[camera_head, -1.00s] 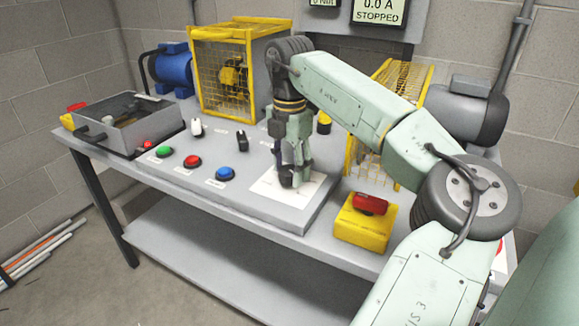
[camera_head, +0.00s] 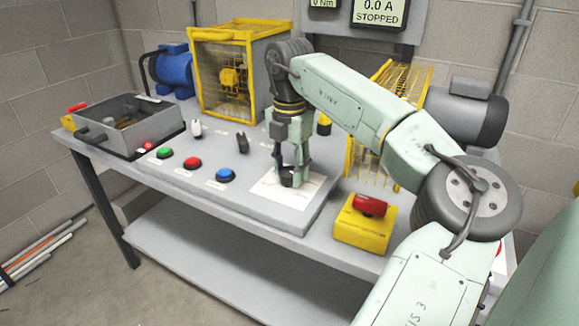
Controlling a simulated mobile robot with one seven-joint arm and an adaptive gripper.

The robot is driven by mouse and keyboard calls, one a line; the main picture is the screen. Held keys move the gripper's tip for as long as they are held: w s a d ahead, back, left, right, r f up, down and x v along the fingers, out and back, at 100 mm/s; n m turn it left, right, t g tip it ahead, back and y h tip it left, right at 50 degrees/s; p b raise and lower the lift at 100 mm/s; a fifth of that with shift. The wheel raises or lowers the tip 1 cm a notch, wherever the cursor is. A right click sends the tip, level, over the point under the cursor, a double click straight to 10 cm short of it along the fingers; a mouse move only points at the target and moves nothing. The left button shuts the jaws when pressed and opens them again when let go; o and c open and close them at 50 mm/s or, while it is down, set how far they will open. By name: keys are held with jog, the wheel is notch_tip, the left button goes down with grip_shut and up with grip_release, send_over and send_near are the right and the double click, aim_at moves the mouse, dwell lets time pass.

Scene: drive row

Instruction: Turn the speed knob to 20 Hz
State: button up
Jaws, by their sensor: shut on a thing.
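My gripper (camera_head: 293,181) points straight down over the white dial plate (camera_head: 264,188) at the right front of the grey control panel. Its fingers are closed on the dark speed knob (camera_head: 288,180), which shows only in part between the fingertips. The knob's pointer and the marks on the plate are too small or hidden to read. The display (camera_head: 378,12) on the wall behind reads 0.0 A and STOPPED.
Green (camera_head: 165,152), red (camera_head: 193,162) and blue (camera_head: 226,174) buttons sit left of the plate, with a white selector (camera_head: 196,129) and a black selector (camera_head: 242,142) behind. A yellow box with a red switch (camera_head: 369,205) stands close right. Yellow cages (camera_head: 240,70) stand behind.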

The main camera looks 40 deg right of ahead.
jog(key=n+p, duration=0.1)
jog(key=n, duration=0.3)
jog(key=shift+r, duration=0.1)
jog(key=n+p, duration=0.1)
jog(key=n, duration=0.3)
jog(key=shift+n, duration=0.4)
jog(key=n+p, duration=0.1)
jog(key=n, duration=0.2)
jog(key=shift+n, duration=0.3)
jog(key=n, duration=0.4)
jog(key=shift+n+p, duration=0.3)
jog(key=shift+p, duration=0.05)
jog(key=n, duration=0.4)
jog(key=shift+n+p, duration=0.3)
jog(key=shift+p, duration=0.1)
jog(key=n, duration=0.4)
jog(key=shift+p, duration=0.3)
jog(key=n, duration=0.5)
jog(key=shift+a+p, duration=0.1)
jog(key=shift+p, duration=0.2)
jog(key=shift+n, duration=1.8)
